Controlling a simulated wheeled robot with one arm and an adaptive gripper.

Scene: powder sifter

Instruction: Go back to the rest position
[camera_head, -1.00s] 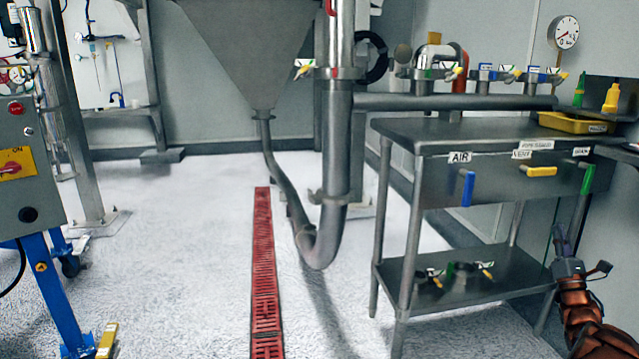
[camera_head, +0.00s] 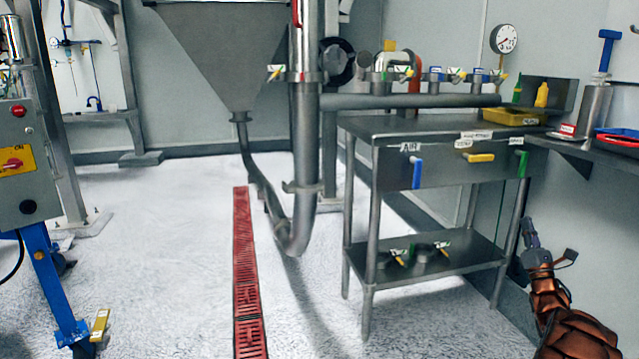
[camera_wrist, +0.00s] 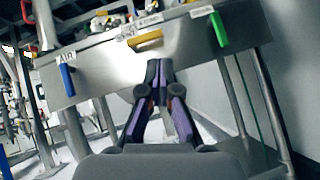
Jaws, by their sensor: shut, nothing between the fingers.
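My gripper (camera_head: 528,228) is at the lower right in the head view, at the end of my folded orange arm. It is low, beside the right end of the steel table (camera_head: 400,124). In the wrist view my gripper (camera_wrist: 160,66) points toward the table's front panel, and its fingertips are together with nothing between them. The panel carries a blue handle (camera_head: 417,174), a yellow handle (camera_head: 481,157) and a green handle (camera_head: 522,164). In the wrist view the blue handle (camera_wrist: 67,80), yellow handle (camera_wrist: 146,39) and green handle (camera_wrist: 218,30) show ahead of the fingers.
A wall shelf (camera_head: 600,150) with a red and blue tray (camera_head: 618,138) is above my arm. A steel hopper (camera_head: 225,60) and pipe stand mid-left, with a red floor grate (camera_head: 245,270) below. A grey control box (camera_head: 25,160) stands left. The floor between is open.

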